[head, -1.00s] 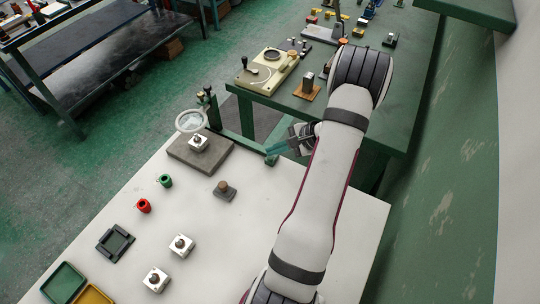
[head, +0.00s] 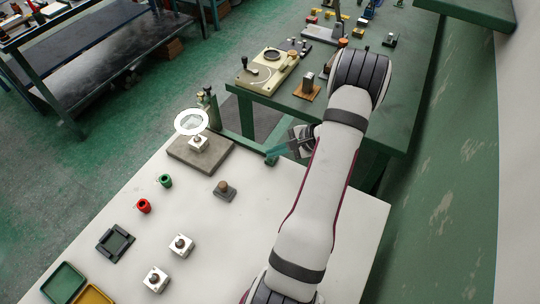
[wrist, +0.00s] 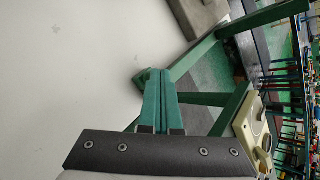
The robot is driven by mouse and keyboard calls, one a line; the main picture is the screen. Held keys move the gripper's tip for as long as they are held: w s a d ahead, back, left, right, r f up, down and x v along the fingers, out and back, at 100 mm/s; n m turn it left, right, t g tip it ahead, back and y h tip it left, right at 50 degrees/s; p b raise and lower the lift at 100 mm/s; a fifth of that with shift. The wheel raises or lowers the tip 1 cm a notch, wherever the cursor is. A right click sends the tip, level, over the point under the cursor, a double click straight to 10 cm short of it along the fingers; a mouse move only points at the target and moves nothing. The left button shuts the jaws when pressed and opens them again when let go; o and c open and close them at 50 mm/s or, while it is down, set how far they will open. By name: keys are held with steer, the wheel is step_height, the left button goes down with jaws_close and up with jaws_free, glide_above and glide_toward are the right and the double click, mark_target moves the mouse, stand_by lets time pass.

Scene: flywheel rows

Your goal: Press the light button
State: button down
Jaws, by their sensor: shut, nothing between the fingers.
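A magnifier lamp with a round ring (head: 191,122) stands at the far left edge of the white table, and its ring glows bright white. A small grey block with a brown round knob (head: 224,187), which may be the light button, sits on the table; I cannot tell for sure. My gripper (head: 272,156) is shut and empty, with its teal fingers pointing left, above and apart from that block, near the table's far right edge. In the wrist view the two teal fingers (wrist: 159,78) lie together with nothing between them.
A grey slab (head: 180,155) under the lamp holds a white block (head: 198,143). Green (head: 165,181) and red (head: 143,206) cylinders, white knobbed blocks (head: 181,246) and trays (head: 64,283) stand on the white table (head: 235,245). A green bench (head: 375,115) is behind.

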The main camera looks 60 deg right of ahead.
steer(key=shift+r, duration=0.45)
steer(key=shift+r, duration=3)
